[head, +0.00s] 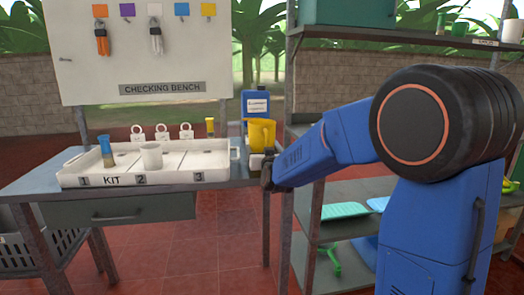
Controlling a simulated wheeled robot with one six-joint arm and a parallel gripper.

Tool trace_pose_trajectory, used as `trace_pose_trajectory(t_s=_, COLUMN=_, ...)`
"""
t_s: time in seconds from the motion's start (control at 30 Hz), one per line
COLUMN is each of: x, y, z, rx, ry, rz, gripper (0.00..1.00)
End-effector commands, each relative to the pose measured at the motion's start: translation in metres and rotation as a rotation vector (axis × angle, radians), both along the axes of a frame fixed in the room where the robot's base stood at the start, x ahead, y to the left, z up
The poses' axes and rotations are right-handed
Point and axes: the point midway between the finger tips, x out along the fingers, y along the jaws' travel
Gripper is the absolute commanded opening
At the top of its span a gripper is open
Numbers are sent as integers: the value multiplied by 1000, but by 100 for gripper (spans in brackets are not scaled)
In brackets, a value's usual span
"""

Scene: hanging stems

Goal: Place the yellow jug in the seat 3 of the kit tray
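The yellow jug (262,134) is at the right end of the bench, just right of the kit tray, upright. The white kit tray (118,180) lies on the bench with labels 1, 2 and 3 on its front. Seat 3 (200,160) is empty. Seat 1 holds a blue-topped, tan item (104,148); a white cup (151,155) stands by seat 2. My gripper (266,168) is at the bench's right end, directly below the jug in the picture. Its fingers are small, dark and partly hidden, so I cannot tell whether they grip the jug.
A blue labelled container (255,105) stands behind the jug. Several white tags (161,132) and a yellow-topped item (210,127) stand behind the tray. A metal shelf rack (340,192) stands right of the bench. A grey crate (45,255) is at lower left.

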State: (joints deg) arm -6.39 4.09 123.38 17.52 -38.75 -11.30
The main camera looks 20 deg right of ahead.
Motion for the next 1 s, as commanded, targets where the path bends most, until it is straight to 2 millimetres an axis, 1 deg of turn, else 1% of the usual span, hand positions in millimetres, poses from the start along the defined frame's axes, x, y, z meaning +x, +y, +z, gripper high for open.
trace_pose_trajectory(t_s=0.07, x=0, y=0, z=-2, rx=0, ry=0, rz=0, gripper=48)
trace_pose_trajectory(t_s=0.1, x=0, y=0, z=-3, rx=0, ry=1, rz=0, gripper=76)
trace_pose_trajectory(t_s=0.17, x=0, y=0, z=-2, rx=0, ry=0, rz=0, gripper=90)
trace_pose_trajectory(t_s=0.2, x=0, y=0, z=-2, rx=0, ry=0, rz=0, gripper=92)
trace_pose_trajectory(t_s=0.57, x=-2, y=0, z=1, rx=0, ry=-1, rz=0, gripper=92)
trace_pose_trajectory(t_s=0.67, x=-11, y=1, z=1, rx=0, ry=-1, rz=1, gripper=92)
trace_pose_trajectory(t_s=0.77, x=-27, y=2, z=1, rx=0, ry=-1, rz=1, gripper=92)
trace_pose_trajectory(t_s=1.0, x=-69, y=6, z=1, rx=0, ry=-2, rz=1, gripper=92)
